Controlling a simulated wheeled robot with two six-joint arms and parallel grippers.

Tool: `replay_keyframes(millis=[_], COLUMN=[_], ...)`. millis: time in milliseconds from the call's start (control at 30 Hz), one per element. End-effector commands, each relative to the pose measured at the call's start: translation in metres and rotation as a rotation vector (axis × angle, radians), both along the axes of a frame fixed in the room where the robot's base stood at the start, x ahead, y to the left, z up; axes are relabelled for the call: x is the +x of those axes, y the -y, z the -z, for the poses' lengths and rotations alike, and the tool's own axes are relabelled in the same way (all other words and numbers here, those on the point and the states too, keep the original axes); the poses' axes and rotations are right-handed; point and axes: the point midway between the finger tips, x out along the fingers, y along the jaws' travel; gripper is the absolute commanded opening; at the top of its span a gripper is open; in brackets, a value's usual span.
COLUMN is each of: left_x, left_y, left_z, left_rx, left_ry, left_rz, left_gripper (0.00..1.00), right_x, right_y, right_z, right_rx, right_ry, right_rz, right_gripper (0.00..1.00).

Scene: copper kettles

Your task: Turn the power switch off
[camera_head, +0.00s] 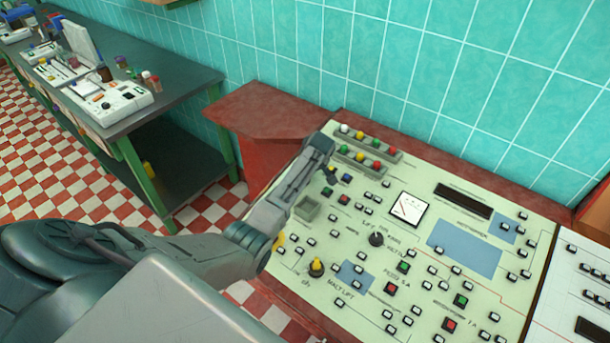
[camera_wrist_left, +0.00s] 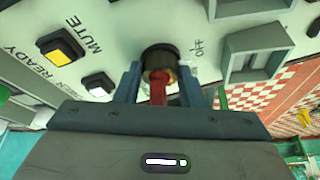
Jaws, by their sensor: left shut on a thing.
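The power switch (camera_wrist_left: 158,92) has a red lever in a brass-coloured and black round collar, on the pale control panel (camera_head: 405,165). The word OFF is printed just right of the collar in the left wrist view. My left gripper (camera_wrist_left: 160,84) is shut on the red lever, with one finger on each side of it. In the head view my left arm reaches in from the left to the panel's upper left part, and the switch itself cannot be made out there. My right gripper is not in view.
A yellow button (camera_wrist_left: 62,48) and a white button (camera_wrist_left: 98,84) sit left of the switch. A grey raised frame (camera_wrist_left: 258,50) stands close on its right. Rows of coloured lamps (camera_head: 368,138) and a dial (camera_head: 408,208) are on the panel. A teal tiled wall stands behind.

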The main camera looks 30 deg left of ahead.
Motion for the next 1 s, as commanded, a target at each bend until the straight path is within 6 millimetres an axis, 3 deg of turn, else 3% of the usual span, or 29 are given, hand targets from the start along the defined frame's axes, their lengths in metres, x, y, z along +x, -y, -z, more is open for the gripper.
replay_keyframes(millis=[800,833,933,1000], left_x=[0.0017,0.0017,0.0016,0.0014], left_y=[-0.0005,-0.0005,-0.0004,-0.0003], left_z=[-0.0017,-0.0018,-0.0015,-0.0012], left_rx=[0.002,0.002,0.001,0.001], left_ry=[0.004,0.004,0.002,0.002], left_rz=[-0.067,-0.067,-0.066,-0.066], left_gripper=[0.13,0.38,0.57,0.58], right_x=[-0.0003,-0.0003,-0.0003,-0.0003], right_y=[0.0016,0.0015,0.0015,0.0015], right_z=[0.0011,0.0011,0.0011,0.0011], right_rx=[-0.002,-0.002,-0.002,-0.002], right_ry=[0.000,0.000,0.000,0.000], right_rz=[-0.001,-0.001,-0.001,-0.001], right_gripper=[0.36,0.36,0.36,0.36])
